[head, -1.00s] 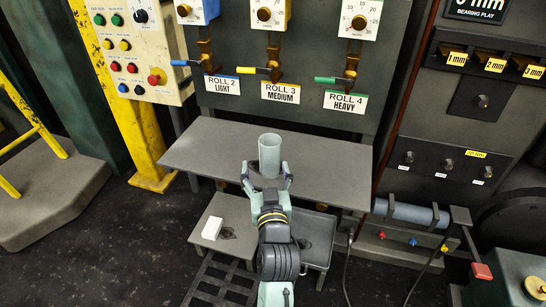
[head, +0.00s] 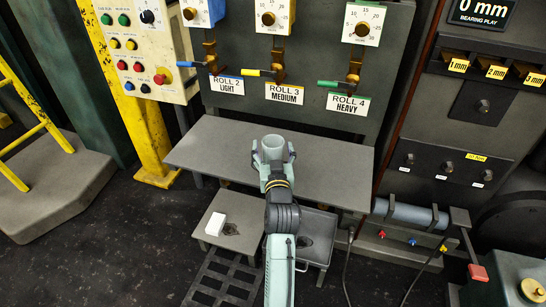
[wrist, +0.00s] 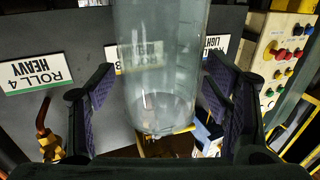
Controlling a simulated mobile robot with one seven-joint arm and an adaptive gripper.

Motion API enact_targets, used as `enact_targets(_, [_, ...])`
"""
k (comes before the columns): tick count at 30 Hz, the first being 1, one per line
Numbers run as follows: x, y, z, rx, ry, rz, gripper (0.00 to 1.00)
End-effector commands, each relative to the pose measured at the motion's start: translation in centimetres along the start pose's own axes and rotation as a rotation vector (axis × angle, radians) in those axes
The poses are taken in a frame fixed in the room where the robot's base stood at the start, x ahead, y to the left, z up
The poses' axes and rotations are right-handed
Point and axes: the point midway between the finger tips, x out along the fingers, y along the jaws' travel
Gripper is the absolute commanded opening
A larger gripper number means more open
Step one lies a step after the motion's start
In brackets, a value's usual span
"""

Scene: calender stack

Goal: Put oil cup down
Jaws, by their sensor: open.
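The oil cup (head: 273,144) is a pale, see-through cylinder over the grey shelf table (head: 215,150) in the head view. Its lower part is hidden behind my gripper, so I cannot tell there whether its base touches the table. My gripper (head: 274,158) is open, with one finger on each side of the cup. In the wrist view the cup (wrist: 160,70) stands between the two dark finger pads (wrist: 160,105), with a visible gap on both sides.
Lever valves and dials stand on the panel behind, with a Roll 3 label (head: 284,93). The table is clear left and right of the cup.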

Motion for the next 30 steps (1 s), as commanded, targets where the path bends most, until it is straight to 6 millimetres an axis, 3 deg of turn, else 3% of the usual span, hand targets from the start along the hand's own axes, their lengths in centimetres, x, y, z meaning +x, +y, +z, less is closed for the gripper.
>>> enact_targets(8, [0.24, -0.01, 0.07, 0.0, 0.0, 0.0, 0.7])
enact_targets(30, [0.21, -0.02, 0.04, 0.0, 0.0, 0.0, 0.2])
